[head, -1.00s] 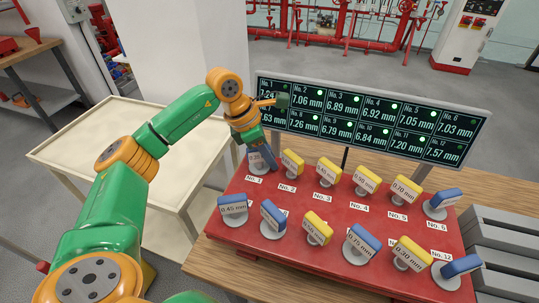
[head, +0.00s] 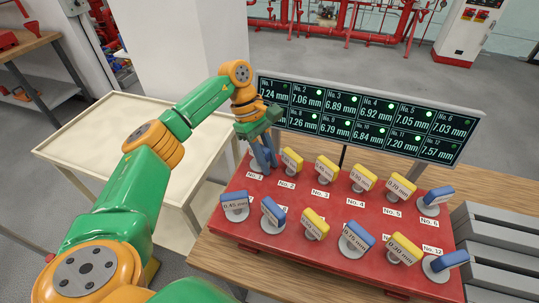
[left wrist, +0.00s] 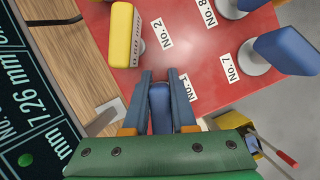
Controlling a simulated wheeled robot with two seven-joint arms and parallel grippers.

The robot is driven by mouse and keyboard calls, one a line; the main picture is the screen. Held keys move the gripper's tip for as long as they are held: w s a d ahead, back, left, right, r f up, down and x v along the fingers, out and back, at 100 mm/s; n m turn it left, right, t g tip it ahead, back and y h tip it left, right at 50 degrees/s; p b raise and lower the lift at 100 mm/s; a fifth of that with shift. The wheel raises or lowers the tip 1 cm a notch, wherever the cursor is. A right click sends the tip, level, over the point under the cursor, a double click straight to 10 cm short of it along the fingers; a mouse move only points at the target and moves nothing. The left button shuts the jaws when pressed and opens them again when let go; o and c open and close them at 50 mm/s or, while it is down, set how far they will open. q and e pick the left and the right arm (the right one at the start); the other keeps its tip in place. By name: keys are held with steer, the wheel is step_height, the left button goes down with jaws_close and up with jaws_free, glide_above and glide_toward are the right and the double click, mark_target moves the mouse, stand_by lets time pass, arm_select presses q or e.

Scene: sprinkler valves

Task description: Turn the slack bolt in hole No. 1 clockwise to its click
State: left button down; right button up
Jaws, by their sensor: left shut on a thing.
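The blue-handled bolt in hole No. 1 (left wrist: 160,110) shows in the left wrist view between the two fingers of my left gripper (left wrist: 160,82). In the head view my left gripper (head: 262,158) points down at the back left corner of the red plate (head: 335,208), shut on that handle. The gripper hides most of the bolt and part of the No. 1 label. My right gripper is not in view.
Several yellow and blue tagged bolts stand close by in two rows, the nearest being the yellow one at No. 2 (head: 292,161). The board stands just behind the plate. A cream cart (head: 120,135) is at left, and grey blocks (head: 500,240) at right.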

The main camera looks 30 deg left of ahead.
arm_select(q)
steer(key=shift+s, duration=0.1)
steer(key=shift+s+m+g, duration=0.15)
steer(key=shift+m+g, duration=0.15)
steer(key=shift+m, duration=0.7)
steer(key=c, duration=0.6)
jaws_free()
steer(key=shift+a+f, duration=0.1)
steer(key=shift+c, duration=0.2)
step_height(320, 180, up, 9)
steer(key=p, duration=0.8)
steer(key=shift+r, duration=0.3)
steer(key=shift+s, duration=0.1)
steer(key=shift+f, duration=0.25)
